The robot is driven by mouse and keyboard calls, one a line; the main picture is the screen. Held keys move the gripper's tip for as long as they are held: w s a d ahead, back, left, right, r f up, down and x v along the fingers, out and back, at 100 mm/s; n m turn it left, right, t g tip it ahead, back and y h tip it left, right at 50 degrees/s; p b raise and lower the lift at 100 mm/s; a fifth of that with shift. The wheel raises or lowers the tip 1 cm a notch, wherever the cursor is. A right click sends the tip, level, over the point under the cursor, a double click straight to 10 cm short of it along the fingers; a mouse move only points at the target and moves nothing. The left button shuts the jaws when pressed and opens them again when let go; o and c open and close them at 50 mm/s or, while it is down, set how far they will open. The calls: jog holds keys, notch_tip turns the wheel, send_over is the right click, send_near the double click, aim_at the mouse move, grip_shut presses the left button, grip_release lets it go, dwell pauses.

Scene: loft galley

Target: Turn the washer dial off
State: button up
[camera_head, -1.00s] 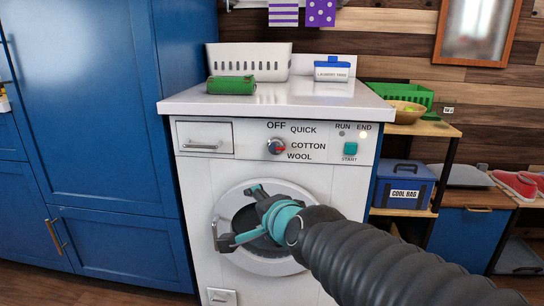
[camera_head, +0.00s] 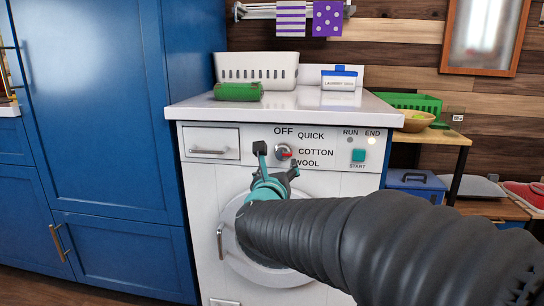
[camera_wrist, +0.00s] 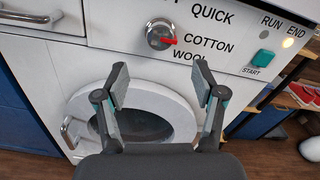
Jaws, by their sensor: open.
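The washer (camera_head: 200,240) is white with a control panel along its top front. The washer dial (camera_head: 284,152) is a round metallic knob with a red pointer. My gripper (camera_head: 277,161) is open and empty in front of the panel, close to the dial. In the wrist view my gripper (camera_wrist: 160,80) has its fingers spread wide, with the dial beyond and above the gap, apart from both fingertips.
A start button (camera_head: 358,155) and a lit END lamp (camera_head: 372,141) are on the panel's right. The drawer (camera_head: 210,141) is at its left. The round door (camera_head: 236,255) is below.

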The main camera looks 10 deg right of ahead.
aim_at(282, 155)
jog(key=x, duration=0.9)
jog(key=shift+w+d+p, duration=0.1)
jog(key=shift+w+p, duration=0.2)
jog(key=shift+p, duration=0.05)
jog(key=c, duration=1.1)
